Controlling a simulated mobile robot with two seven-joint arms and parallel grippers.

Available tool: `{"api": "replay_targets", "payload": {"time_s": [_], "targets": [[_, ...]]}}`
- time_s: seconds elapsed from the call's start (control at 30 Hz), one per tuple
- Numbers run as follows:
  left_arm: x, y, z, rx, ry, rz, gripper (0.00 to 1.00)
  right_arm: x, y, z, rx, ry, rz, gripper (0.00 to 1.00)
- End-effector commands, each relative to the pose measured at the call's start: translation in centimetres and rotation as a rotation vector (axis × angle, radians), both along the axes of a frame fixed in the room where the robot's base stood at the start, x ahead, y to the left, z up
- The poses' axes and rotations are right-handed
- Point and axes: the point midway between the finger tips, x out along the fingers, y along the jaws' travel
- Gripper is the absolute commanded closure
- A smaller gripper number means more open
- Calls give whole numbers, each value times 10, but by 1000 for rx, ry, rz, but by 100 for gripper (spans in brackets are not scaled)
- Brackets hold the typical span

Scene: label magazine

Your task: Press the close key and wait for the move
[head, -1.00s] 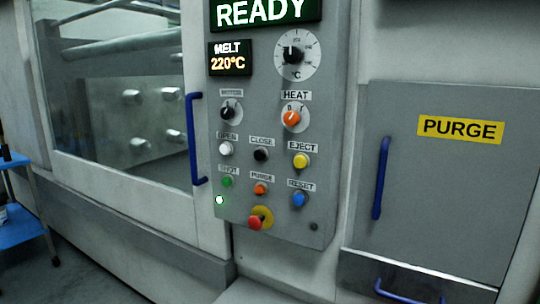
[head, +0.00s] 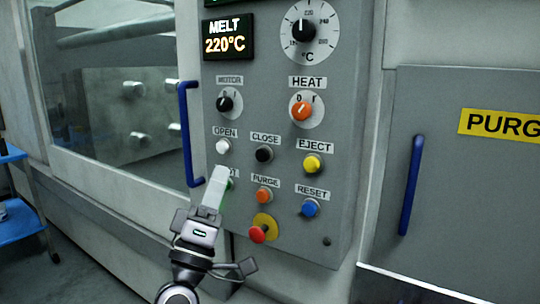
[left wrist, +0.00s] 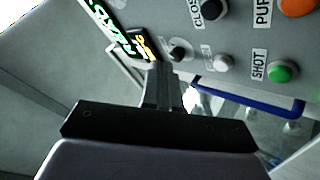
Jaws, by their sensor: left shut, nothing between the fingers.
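The close key (head: 264,154) is a black round button under a CLOSE label in the middle of the grey control panel (head: 345,140). It also shows at the top edge of the left wrist view (left wrist: 215,8), with its label beside it. My left gripper (head: 219,172) is shut and empty, pointing up at the panel. Its tip is just below the white open key (head: 223,146), left of and lower than the close key. It partly covers the green shot key (head: 230,183). I cannot tell whether the tip touches the panel. My right gripper is not in view.
The yellow eject key (head: 312,163), orange purge key (head: 264,195), blue reset key (head: 310,207) and red stop button (head: 257,234) sit close by. A blue door handle (head: 186,135) stands left of the panel. Another blue handle (head: 411,185) is on the purge door.

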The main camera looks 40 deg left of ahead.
Motion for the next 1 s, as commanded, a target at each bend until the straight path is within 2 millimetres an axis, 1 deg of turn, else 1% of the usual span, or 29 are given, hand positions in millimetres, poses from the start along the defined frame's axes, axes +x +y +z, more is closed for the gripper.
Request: {"api": "replay_targets", "payload": {"time_s": [0.3,0.47,0.57,0.67,0.9,1.0], "targets": [[-1,1,2,-6,-9,0,100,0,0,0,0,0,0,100],[2,1,2,-5,-9,-1,100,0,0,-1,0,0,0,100],[10,2,2,-6,-9,-1,100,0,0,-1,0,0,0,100],[22,4,2,-6,-10,0,100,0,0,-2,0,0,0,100],[57,8,1,-5,-9,0,100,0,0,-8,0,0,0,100],[69,9,1,-4,-9,1,100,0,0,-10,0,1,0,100]]}}
